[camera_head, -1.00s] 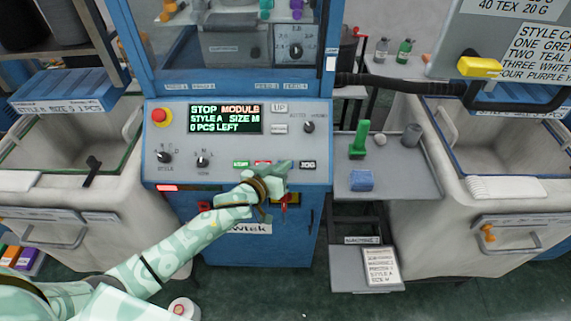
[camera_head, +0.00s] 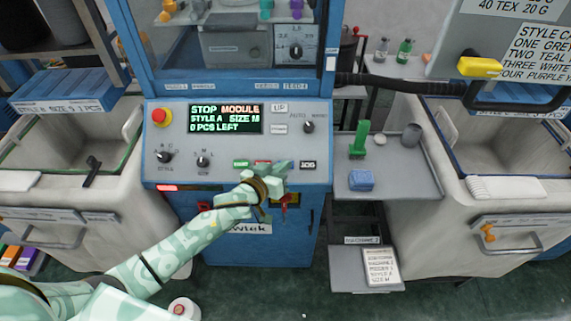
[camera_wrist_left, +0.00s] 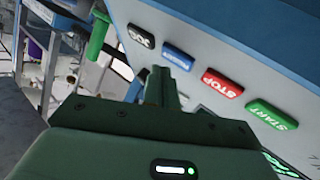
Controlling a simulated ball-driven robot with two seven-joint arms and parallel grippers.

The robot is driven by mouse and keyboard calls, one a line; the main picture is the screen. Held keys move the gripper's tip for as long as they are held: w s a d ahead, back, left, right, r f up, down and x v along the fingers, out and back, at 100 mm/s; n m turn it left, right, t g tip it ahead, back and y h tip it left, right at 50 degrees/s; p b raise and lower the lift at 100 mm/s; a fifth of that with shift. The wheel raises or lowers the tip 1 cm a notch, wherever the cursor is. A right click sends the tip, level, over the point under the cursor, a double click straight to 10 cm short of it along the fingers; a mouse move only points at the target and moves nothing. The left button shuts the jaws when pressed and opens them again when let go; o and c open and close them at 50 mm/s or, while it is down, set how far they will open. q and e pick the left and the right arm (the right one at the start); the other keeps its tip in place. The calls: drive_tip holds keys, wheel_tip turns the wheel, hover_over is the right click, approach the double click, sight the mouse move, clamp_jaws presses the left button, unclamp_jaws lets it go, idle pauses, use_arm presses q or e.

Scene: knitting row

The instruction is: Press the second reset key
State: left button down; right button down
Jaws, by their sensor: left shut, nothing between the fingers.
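A row of keys sits on the grey control panel (camera_head: 220,117) of the blue machine. In the left wrist view, it shows a black key (camera_wrist_left: 141,36), a blue key (camera_wrist_left: 177,58), a red STOP key (camera_wrist_left: 222,83) and a green START key (camera_wrist_left: 271,115). The blue key's label is too blurred to read surely. My left gripper (camera_head: 281,167) is shut and empty at this row, hiding the blue key in the head view. In the left wrist view its fingertips (camera_wrist_left: 161,75) are close to the blue key; I cannot tell whether they touch. My right gripper is not in view.
The display (camera_head: 225,118) reads STOP MODULE, STYLE A, SIZE M, 0 PCS LEFT. A red stop button (camera_head: 160,117) and knobs share the panel. A grey side shelf (camera_head: 398,183) holds a green tool (camera_head: 359,140) and a blue block (camera_head: 361,180). Bins flank the machine.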

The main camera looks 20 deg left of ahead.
use_arm(q)
drive_tip(key=shift+f, duration=0.1)
drive_tip(key=shift+w+a+f, duration=0.1)
drive_tip(key=shift+w+f, duration=0.1)
drive_tip(key=shift+w, duration=0.05)
drive_tip(key=shift+w+f+b, duration=0.2)
drive_tip(key=shift+f+b, duration=0.1)
drive_tip(key=shift+b, duration=0.05)
idle(0.8)
idle(0.3)
drive_tip(key=shift+s+r+p, duration=0.5)
drive_tip(key=shift+r+p, duration=0.1)
drive_tip(key=shift+p, duration=0.35)
drive_tip(key=s+r+p, duration=0.1)
drive_tip(key=r+p, duration=0.1)
drive_tip(key=s+d+r+p, duration=0.1)
drive_tip(key=s+r+p, duration=0.1)
drive_tip(key=p, duration=0.1)
